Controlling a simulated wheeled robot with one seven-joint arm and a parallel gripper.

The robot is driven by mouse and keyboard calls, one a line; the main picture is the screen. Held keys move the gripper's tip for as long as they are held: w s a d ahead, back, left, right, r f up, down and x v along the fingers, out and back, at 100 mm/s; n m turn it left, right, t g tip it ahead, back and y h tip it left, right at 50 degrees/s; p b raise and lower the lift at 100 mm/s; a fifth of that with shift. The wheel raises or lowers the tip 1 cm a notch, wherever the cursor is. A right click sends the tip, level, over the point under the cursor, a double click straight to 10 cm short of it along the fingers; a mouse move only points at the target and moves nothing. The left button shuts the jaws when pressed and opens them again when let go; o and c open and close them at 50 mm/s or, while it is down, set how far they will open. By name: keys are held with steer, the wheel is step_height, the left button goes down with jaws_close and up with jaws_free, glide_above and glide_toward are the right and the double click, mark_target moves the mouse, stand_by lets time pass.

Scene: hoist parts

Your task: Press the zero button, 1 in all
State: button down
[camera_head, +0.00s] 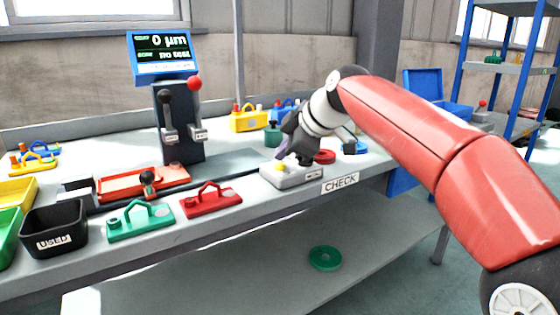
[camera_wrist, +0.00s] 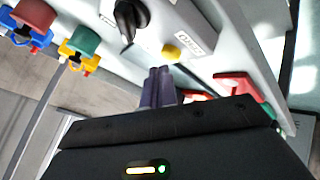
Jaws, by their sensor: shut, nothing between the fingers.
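The zero button looks to be the yellow round cap (camera_wrist: 171,51) on a grey box; in the head view the box (camera_head: 296,179) sits near the bench's front edge by the CHECK label, and the yellow cap (camera_head: 280,166) shows partly. My gripper (camera_head: 283,156) is above the box's left part, pointing down. In the wrist view its purple fingers (camera_wrist: 158,72) are together and empty, with the tips just short of the button. I cannot tell whether they touch it. A label on the box is too small to read surely.
A screen (camera_head: 162,52) reading 0 µm stands behind two levers with black and red knobs. Green (camera_head: 140,222) and red (camera_head: 210,200) handled parts lie left of the box. A red disc (camera_head: 324,157) lies behind it. A black USED bin (camera_head: 54,230) stands at left.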

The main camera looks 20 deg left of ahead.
mark_target(284, 169)
steer(key=shift+r, duration=0.3)
step_height(284, 169, up, 5)
steer(key=p, duration=0.4)
steer(key=shift+f, duration=0.1)
stand_by(0.5)
steer(key=s+d+f+m+h, duration=0.2)
steer(key=s+d+f+m, duration=0.5)
steer(key=s+d, duration=0.2)
steer(key=s+d+f+m+h, duration=0.3)
steer(key=s+d+f+m, duration=0.4)
steer(key=d, duration=0.6)
steer(key=s+d+f+m+t+h, duration=0.1)
steer(key=s+d+f+m+h, duration=0.2)
steer(key=s+d+f+m, duration=0.4)
steer(key=s+d, duration=0.4)
steer(key=shift+s, duration=0.4)
